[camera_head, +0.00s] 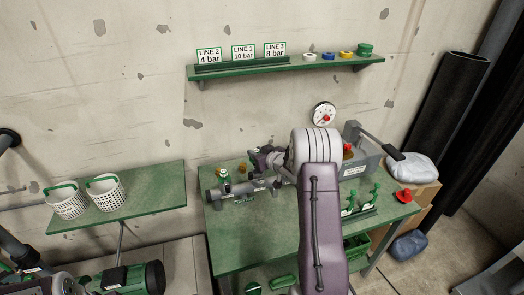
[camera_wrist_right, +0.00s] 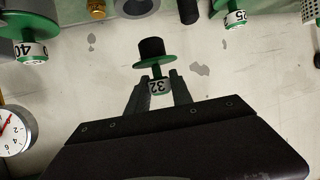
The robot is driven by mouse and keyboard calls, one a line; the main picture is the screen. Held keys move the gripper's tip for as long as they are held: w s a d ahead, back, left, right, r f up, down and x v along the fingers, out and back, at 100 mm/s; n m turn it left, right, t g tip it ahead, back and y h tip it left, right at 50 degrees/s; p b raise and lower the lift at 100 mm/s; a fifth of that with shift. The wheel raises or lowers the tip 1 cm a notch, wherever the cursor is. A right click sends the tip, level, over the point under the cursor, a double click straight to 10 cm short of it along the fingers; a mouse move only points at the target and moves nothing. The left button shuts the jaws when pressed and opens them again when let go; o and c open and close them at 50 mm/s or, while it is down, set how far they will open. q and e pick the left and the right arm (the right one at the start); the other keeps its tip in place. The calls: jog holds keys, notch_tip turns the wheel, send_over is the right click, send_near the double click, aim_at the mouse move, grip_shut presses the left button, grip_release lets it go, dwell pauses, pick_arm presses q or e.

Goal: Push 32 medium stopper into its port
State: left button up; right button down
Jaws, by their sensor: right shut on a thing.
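The 32 stopper (camera_wrist_right: 151,52) shows in the right wrist view, with a black plug, a green flange and a stem marked 32. My right gripper (camera_wrist_right: 161,86) is shut on its marked stem, and the plug points to the top of the picture, away from the fingers. A grey pipe end (camera_wrist_right: 137,6) lies above the plug, apart from it and cut by the picture edge. In the head view my right gripper (camera_head: 266,160) is over the grey pipe assembly (camera_head: 225,190) on the green bench. I cannot tell there which opening fits the stopper. My left gripper does not show.
A 40 stopper (camera_wrist_right: 30,42) and a 25 stopper (camera_wrist_right: 235,17) flank the held one. Green stoppers (camera_head: 375,192) stand on the bench's right side. A gauge (camera_head: 323,115) is on the wall. Two white baskets (camera_head: 106,193) stand left. The bench front (camera_head: 245,245) has free room.

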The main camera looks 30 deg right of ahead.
jog(key=shift+d+f, duration=0.25)
jog(key=shift+f, duration=0.1)
notch_tip(320, 180, down, 5)
jog(key=b, duration=0.4)
jog(key=shift+r+b, duration=0.15)
jog(key=shift+b, duration=0.25)
jog(key=shift+w+d+f+b, duration=0.1)
jog(key=shift+f+b, duration=0.2)
jog(key=shift+f, duration=0.15)
jog(key=shift+r, duration=0.1)
jog(key=shift+p, duration=0.3)
jog(key=shift+f+b, duration=0.5)
jog(key=shift+f, duration=0.1)
jog(key=c, duration=1.4)
grip_release()
jog(key=shift+c, duration=0.2)
jog(key=shift+o, duration=0.2)
